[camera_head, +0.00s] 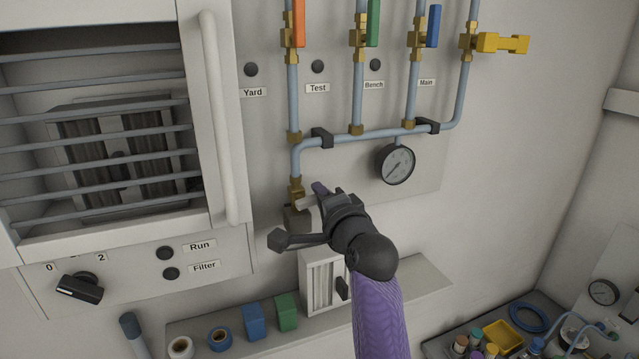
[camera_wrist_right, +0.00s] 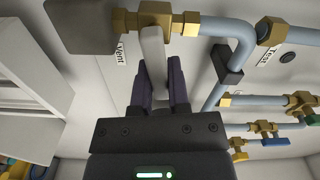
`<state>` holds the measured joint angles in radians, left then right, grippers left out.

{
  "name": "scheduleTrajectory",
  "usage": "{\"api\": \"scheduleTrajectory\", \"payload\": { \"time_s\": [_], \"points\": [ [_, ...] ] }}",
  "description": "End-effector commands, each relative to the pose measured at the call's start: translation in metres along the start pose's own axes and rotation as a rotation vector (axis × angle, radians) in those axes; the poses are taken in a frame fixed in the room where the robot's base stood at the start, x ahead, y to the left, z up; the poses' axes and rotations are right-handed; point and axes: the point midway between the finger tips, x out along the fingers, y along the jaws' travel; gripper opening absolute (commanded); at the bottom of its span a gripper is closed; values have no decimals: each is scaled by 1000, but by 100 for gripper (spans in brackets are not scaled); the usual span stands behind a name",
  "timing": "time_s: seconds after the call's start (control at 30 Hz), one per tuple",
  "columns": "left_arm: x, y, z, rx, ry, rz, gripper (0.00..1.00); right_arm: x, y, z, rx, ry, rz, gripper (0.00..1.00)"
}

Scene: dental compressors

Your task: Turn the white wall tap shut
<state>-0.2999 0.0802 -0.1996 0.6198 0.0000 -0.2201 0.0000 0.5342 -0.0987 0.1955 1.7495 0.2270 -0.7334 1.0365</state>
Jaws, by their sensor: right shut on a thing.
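The white wall tap shows in the head view as a pale lever (camera_head: 307,203) on a brass body low on the left pipe. In the right wrist view, its white lever (camera_wrist_right: 153,52) stands across the line of the pipe. A "Vent" label (camera_wrist_right: 121,50) sits beside it. My right gripper (camera_head: 320,190) is at the lever and partly hides it in the head view. In the wrist view, the two purple fingers of my right gripper (camera_wrist_right: 160,78) are shut on the lever's free end, one on each side. My left gripper is out of view.
Above are orange (camera_head: 299,22), green (camera_head: 373,22), blue (camera_head: 433,26) and yellow (camera_head: 503,43) tap handles. A pressure gauge (camera_head: 395,163) hangs right of my gripper. A slatted cabinet with a long white handle (camera_head: 220,120) stands left. A shelf (camera_head: 415,292) with small items lies below.

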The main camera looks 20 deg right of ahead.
Motion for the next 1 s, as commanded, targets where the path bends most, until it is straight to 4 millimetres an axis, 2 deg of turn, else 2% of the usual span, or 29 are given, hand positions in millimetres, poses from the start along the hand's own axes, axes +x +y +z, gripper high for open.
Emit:
{"api": "scheduleTrajectory", "payload": {
  "time_s": [0.4, 0.97, 1.0],
  "points": [
    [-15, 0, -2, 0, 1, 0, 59, 0, 6, 1, 171, -1, 3, 0],
    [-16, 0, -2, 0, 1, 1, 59, 0, 8, 1, 196, -1, 4, 0],
    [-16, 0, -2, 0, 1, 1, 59, 0, 8, 1, 196, -1, 4, 27]
  ]
}}
